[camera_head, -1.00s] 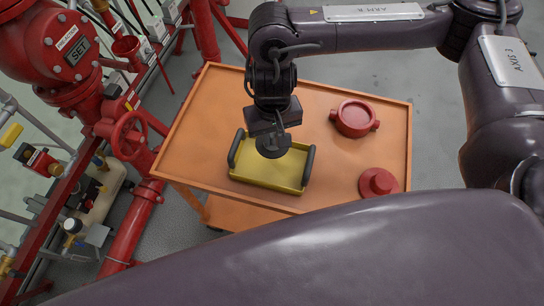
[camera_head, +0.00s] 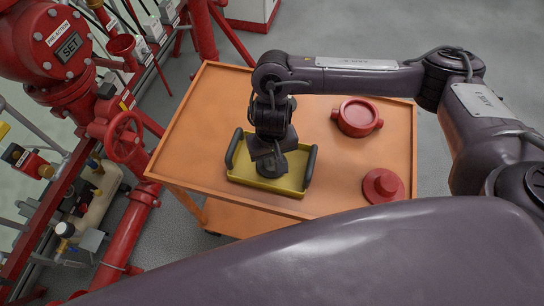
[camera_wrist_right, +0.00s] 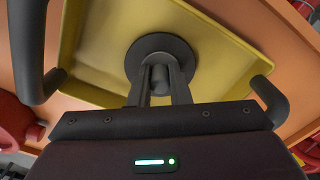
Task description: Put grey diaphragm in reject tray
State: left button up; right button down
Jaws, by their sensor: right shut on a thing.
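The grey diaphragm (camera_head: 271,166) is a dark round disc with a short stub in its middle. In the right wrist view the diaphragm (camera_wrist_right: 161,56) shows over the tray floor, with its stub between the fingers. My right gripper (camera_head: 270,155) points down over the tray and is shut on the stub; its fingers also show in the right wrist view (camera_wrist_right: 160,88). The yellow reject tray (camera_head: 240,178) has two dark handles and lies on the orange cart. The disc is inside the tray's outline; I cannot tell whether it touches the floor. My left gripper is not in view.
The orange cart top (camera_head: 210,100) carries a red lidless-looking housing with side lugs (camera_head: 357,117) and a red flanged cap (camera_head: 383,186) on the right. Red piping with a handwheel (camera_head: 124,136) stands close to the cart's left side. The cart's upper left is clear.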

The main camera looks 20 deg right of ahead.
jog(key=shift+f, duration=0.1)
jog(key=c, duration=1.3)
grip_release()
jog(key=shift+c, duration=0.2)
notch_tip(320, 180, up, 12)
jog(key=p, duration=0.3)
